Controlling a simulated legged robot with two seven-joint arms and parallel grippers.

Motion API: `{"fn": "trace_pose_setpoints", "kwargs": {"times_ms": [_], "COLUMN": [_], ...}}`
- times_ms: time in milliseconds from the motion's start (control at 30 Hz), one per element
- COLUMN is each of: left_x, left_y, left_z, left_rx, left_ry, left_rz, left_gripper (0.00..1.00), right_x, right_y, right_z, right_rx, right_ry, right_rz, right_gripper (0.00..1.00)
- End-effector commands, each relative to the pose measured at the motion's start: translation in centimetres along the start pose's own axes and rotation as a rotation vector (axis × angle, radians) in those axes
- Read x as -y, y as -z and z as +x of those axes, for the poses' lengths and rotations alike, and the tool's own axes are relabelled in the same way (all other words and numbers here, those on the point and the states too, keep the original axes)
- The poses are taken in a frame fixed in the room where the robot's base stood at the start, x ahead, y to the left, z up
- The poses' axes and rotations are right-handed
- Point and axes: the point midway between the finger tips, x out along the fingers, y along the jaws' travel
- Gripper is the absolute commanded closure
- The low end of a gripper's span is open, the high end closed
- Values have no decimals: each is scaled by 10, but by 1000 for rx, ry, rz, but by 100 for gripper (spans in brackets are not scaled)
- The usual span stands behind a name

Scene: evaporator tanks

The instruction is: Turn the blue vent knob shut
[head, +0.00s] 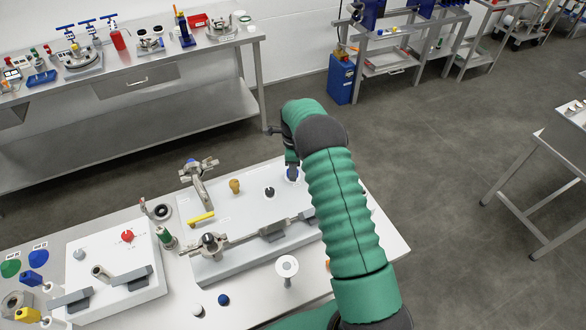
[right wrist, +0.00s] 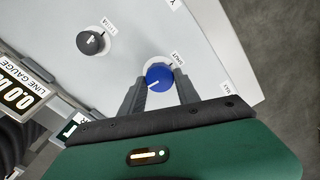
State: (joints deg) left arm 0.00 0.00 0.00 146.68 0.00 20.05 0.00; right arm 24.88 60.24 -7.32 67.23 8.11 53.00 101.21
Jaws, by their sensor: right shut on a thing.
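The blue vent knob (right wrist: 158,76) sits on a white round base on the light grey panel, with a white pointer line toward the lower left of the right wrist view. A small label (right wrist: 178,58) that seems to read SHUT lies at its upper right. My right gripper (right wrist: 160,88) is shut on the knob, one finger on either side. In the head view my right gripper (head: 292,171) reaches down to the panel's far right part, and the knob is mostly hidden there. My left gripper is not in view.
A black knob (right wrist: 91,41) is beside the blue one on the panel. In the head view an orange knob (head: 235,186), a yellow handle (head: 201,218) and a metal valve (head: 198,172) stand to the left. A white disc fixture (head: 287,267) stands in front.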

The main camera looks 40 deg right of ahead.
Motion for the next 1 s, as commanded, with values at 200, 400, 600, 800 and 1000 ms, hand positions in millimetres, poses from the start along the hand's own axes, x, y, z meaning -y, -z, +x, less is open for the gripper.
{"fn": "trace_pose_setpoints", "kwargs": {"times_ms": [200, 400, 600, 800, 1000], "left_x": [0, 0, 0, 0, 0], "left_y": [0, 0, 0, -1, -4], "left_z": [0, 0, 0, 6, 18], "left_rx": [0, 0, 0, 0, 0], "left_ry": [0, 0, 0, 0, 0], "left_rz": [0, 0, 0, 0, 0], "left_gripper": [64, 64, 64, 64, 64], "right_x": [4, 3, 1, 2, 3], "right_y": [0, 0, 0, 0, 0], "right_z": [-4, -2, -1, -16, -69], "right_rx": [2, 1, 1, 1, 2], "right_ry": [13, 8, 5, 7, 11], "right_rz": [0, 0, 0, 0, -1], "right_gripper": [61, 41, 41, 41, 41]}}
